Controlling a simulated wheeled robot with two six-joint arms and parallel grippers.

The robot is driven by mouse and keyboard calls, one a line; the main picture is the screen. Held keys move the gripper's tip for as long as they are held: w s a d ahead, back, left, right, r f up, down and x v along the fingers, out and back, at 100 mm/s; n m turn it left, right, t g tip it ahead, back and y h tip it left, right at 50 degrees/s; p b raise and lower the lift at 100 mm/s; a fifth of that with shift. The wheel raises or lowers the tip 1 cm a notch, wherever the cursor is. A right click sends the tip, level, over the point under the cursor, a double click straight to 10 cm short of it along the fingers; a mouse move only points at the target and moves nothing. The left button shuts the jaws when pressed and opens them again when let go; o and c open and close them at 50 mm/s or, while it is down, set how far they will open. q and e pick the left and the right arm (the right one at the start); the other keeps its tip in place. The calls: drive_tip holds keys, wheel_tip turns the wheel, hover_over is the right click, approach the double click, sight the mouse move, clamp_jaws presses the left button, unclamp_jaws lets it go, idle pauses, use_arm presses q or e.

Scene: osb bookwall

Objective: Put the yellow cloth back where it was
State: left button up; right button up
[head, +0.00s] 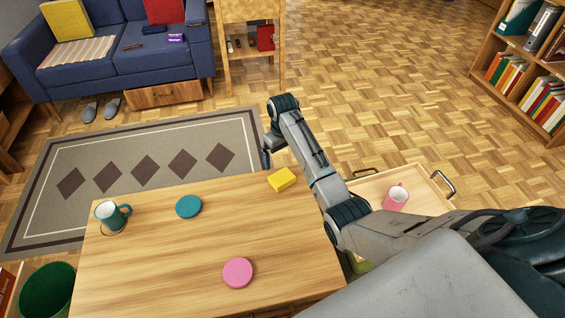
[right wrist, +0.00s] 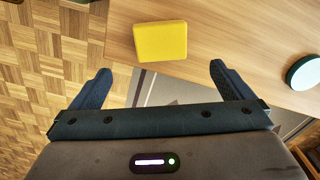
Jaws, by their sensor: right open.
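The yellow cloth (head: 282,180) is a small folded block lying flat on the wooden table (head: 215,235), near its far right corner. My right gripper (head: 267,156) is at the table's far edge, close to the cloth and a little beyond it. In the right wrist view the cloth (right wrist: 160,41) lies ahead of the two spread fingers (right wrist: 160,68), roughly centred between them and not held. The right gripper is open and empty. My left gripper is out of view.
On the table are a teal mug (head: 110,215), a teal disc (head: 188,207) and a pink disc (head: 238,272). An open drawer (head: 430,187) at the right holds a pink mug (head: 396,198). A green bin (head: 47,290) stands at the left.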

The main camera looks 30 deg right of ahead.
drive_tip(key=s+a+f+t, duration=0.1)
drive_tip(key=s+f, duration=0.1)
drive_tip(key=s, duration=0.4)
drive_tip(key=s+a+f+t, duration=0.1)
drive_tip(key=s+f, duration=0.1)
drive_tip(key=s, duration=0.5)
drive_tip(key=s+a+f+t, duration=0.1)
drive_tip(key=s+a+f, duration=0.1)
drive_tip(key=s, duration=0.4)
drive_tip(key=shift+s+f, duration=0.2)
drive_tip(key=shift+s, duration=0.05)
drive_tip(key=s+a+r+t, duration=0.1)
drive_tip(key=s+r, duration=0.3)
drive_tip(key=s, duration=0.5)
drive_tip(key=s+a+r+t, duration=0.2)
drive_tip(key=s+r, duration=0.2)
drive_tip(key=s, duration=0.4)
drive_tip(key=shift+s+a+r+m, duration=0.25)
drive_tip(key=shift+s+r+m, duration=0.1)
drive_tip(key=shift+r+m, duration=0.05)
